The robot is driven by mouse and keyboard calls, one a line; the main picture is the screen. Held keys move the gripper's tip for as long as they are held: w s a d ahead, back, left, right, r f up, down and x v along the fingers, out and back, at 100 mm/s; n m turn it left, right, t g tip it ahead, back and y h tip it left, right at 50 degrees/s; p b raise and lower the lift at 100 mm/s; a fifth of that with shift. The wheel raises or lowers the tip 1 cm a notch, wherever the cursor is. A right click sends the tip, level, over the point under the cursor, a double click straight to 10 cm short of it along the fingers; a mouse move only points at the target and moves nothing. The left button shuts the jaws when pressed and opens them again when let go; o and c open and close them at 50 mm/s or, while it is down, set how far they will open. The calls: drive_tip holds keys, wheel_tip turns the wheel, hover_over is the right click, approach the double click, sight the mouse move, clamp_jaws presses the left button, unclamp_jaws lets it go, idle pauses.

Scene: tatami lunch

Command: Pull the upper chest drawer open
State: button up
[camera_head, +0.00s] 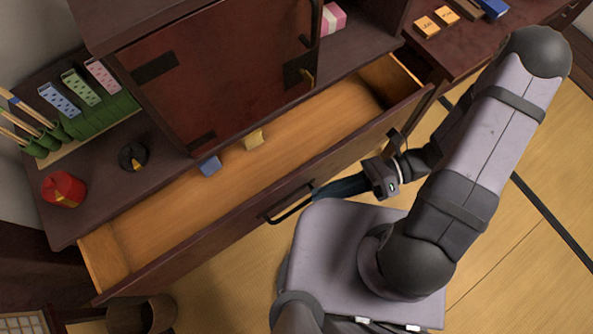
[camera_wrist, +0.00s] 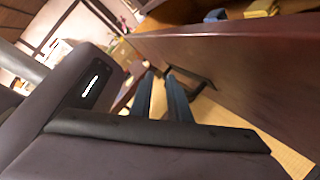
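The upper chest drawer (camera_head: 320,120) is pulled well out from the dark wooden chest, and its pale wood interior shows. Its black bar handle (camera_head: 290,212) is on the outside of the drawer front. In the wrist view the handle (camera_wrist: 203,82) shows against the reddish-brown drawer front (camera_wrist: 240,75). My gripper (camera_head: 322,192) is at the right end of the handle, with its blue fingers pointing left. In the wrist view my gripper (camera_wrist: 162,78) has its fingers apart, with a gap between them. Whether a finger touches the handle cannot be told.
A small blue block (camera_head: 209,165) and a yellow block (camera_head: 253,139) lie in the drawer. A red-brown cabinet (camera_head: 215,75) stands on the chest. A red round pot (camera_head: 63,189) and a black one (camera_head: 133,155) sit on the chest top. A brown bin (camera_head: 140,314) stands below the drawer's left end.

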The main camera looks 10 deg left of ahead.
drive_tip(key=n, duration=2.2)
approach(297, 208)
drive_tip(key=shift+p+x, duration=0.3)
drive_tip(key=shift+x, duration=1.15)
drive_tip(key=shift+f, duration=0.2)
drive_tip(key=shift+p+x, duration=0.5)
drive_tip(key=shift+x, duration=3.15)
drive_tip(key=shift+c, duration=0.2)
clamp_jaws()
